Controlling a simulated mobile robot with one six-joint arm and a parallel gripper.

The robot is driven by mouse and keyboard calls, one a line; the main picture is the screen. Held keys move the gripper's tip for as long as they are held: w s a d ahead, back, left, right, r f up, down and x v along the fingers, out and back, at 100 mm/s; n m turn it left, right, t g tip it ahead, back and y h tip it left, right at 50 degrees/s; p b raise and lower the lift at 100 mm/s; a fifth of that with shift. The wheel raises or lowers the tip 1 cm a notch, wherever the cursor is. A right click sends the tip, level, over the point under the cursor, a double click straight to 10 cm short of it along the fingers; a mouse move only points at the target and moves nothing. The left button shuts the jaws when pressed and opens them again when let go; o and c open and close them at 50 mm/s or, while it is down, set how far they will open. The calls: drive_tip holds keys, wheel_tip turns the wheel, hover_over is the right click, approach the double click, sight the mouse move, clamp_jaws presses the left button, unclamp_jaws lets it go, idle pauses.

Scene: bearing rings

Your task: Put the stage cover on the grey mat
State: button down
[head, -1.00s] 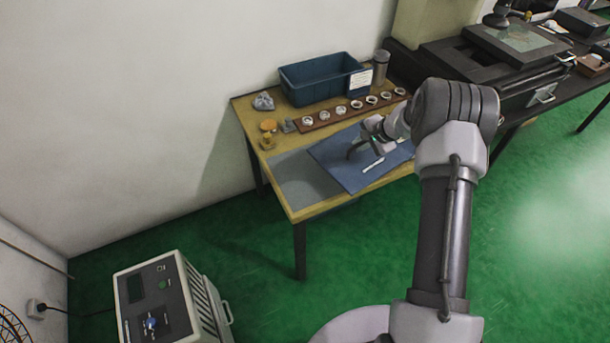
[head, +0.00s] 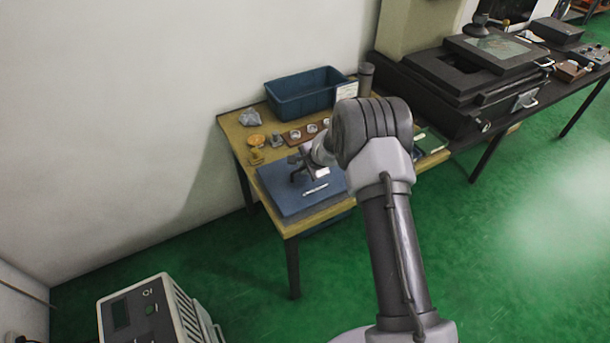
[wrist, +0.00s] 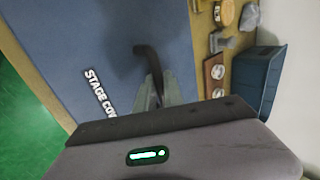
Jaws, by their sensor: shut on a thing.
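The stage cover (head: 283,203) is a flat blue board with a white label and a dark raised handle. My gripper (head: 298,163) is shut on that handle at the board's middle. In the wrist view, my gripper (wrist: 158,92) grips the curved handle, and the cover (wrist: 110,35) shows part of its "STAGE COVER" lettering. The cover is over the left front part of the wooden table, where the grey mat lay in view earlier.
A blue bin (head: 300,95) stands at the table's back. A brown rack (head: 293,140) with white rings lies behind the cover. Small brass parts (head: 257,157) and a grey cloth-like lump (head: 250,117) are at the back left. A dark machine (head: 465,80) stands to the right.

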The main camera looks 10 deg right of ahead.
wheel_tip(320, 180, down, 3)
drive_tip(key=shift+r+b, duration=0.1)
drive_tip(key=shift+b, duration=0.4)
drive_tip(key=shift+r, duration=0.15)
drive_tip(key=c, duration=1.5)
unclamp_jaws()
drive_tip(key=shift+o, duration=0.2)
